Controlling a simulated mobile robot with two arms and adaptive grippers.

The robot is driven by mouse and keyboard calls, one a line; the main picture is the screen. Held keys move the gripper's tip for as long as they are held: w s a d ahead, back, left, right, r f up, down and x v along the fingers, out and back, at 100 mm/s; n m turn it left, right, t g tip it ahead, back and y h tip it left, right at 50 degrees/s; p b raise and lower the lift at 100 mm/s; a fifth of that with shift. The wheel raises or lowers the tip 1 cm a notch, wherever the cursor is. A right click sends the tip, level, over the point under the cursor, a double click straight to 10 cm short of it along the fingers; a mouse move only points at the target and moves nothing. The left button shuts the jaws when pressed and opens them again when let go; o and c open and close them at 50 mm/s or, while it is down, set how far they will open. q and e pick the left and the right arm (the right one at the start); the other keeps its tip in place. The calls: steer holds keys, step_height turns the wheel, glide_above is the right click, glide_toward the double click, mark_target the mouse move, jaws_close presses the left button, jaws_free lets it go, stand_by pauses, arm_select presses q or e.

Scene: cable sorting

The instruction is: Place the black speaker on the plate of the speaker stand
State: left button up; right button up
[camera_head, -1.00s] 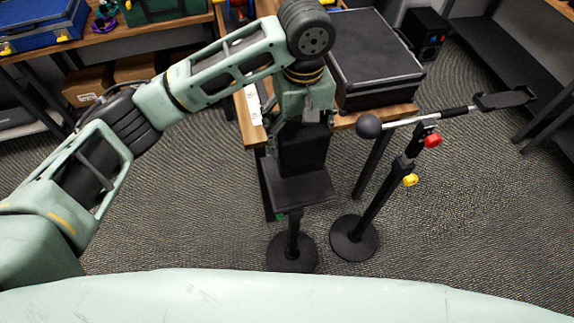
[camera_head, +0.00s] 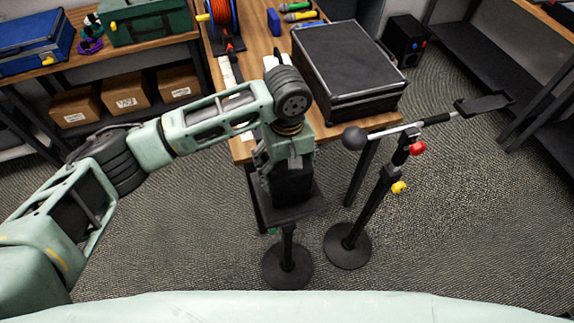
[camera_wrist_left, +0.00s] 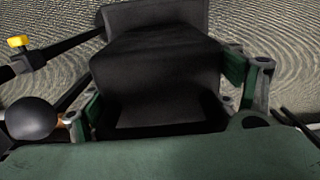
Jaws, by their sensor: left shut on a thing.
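My left gripper (camera_head: 290,165) comes down from above and is shut on the black speaker (camera_head: 293,188), which is upright. The speaker is over the square black plate (camera_head: 312,203) of the speaker stand (camera_head: 288,262). Its lower end looks at or very near the plate; I cannot tell whether it touches. In the left wrist view, the speaker (camera_wrist_left: 155,75) fills the space between the two fingers (camera_wrist_left: 165,100). My right gripper is not in view.
A microphone stand (camera_head: 375,205) with a round black ball (camera_head: 354,138) at its boom's left end stands just right of the speaker stand. Behind is a wooden table (camera_head: 240,150) with a black case (camera_head: 345,70). Another black speaker (camera_head: 403,40) stands on the floor at back right.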

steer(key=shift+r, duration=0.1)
arm_select(q)
steer(key=o, duration=1.8)
steer(key=shift+o, duration=1.4)
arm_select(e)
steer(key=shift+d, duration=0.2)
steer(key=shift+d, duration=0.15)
